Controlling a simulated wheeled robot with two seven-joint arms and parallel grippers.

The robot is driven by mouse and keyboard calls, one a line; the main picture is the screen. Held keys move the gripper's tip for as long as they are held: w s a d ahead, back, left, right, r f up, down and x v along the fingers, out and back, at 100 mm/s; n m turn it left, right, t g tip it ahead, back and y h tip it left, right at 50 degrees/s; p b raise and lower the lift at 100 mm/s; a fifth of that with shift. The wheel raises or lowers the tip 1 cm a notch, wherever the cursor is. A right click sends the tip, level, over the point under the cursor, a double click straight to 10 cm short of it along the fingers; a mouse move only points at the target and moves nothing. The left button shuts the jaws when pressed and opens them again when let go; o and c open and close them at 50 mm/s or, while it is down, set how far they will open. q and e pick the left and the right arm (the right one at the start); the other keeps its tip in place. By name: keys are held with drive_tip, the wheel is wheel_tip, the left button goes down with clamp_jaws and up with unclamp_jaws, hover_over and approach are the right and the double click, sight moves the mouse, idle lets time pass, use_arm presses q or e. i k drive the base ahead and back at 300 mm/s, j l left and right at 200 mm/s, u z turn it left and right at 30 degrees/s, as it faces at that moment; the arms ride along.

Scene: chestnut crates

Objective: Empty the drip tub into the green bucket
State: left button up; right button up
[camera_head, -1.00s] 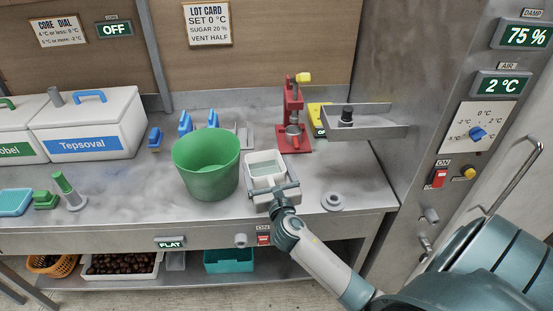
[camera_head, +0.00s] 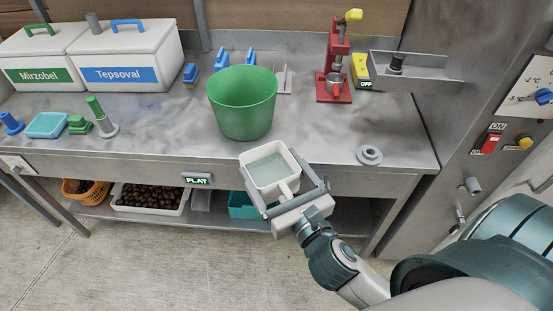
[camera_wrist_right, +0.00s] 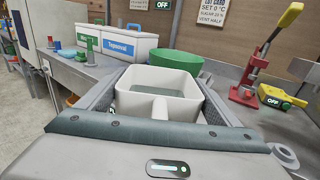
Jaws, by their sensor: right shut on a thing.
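The drip tub (camera_head: 246,158) is a white square tub with pale, greyish-green liquid in it. My right gripper (camera_head: 291,196) is shut on the tub's near side, at what looks like a handle, and holds it about level at the bench's front edge. In the right wrist view the tub (camera_wrist_right: 190,108) sits between the gripper's fingers (camera_wrist_right: 165,122). The green bucket (camera_head: 243,108) stands upright on the bench, beyond the tub and a little to its left. It also shows behind the tub in the right wrist view (camera_wrist_right: 176,58). The bucket's bottom inside is hidden. My left gripper is not in view.
A red press (camera_head: 336,70) and a yellow device marked OFF (camera_head: 360,67) stand right of the bucket. A grey ring (camera_head: 369,155) lies at the front right. White boxes (camera_head: 125,62) stand back left. A chestnut crate (camera_head: 150,208) is on the lower shelf.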

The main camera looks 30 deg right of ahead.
sight(242, 99)
drive_tip(key=i+j, duration=0.15)
drive_tip(key=j, duration=0.2)
drive_tip(key=i+j, duration=0.15)
drive_tip(key=j, duration=0.15)
drive_tip(key=i+j, duration=0.15)
drive_tip(key=j, duration=0.2)
drive_tip(key=i+j, duration=0.15)
drive_tip(key=j, duration=0.15)
drive_tip(key=i+j, duration=0.15)
drive_tip(key=j, duration=0.2)
drive_tip(key=z, duration=1.65)
drive_tip(key=i+j, duration=0.15)
drive_tip(key=i, duration=0.15)
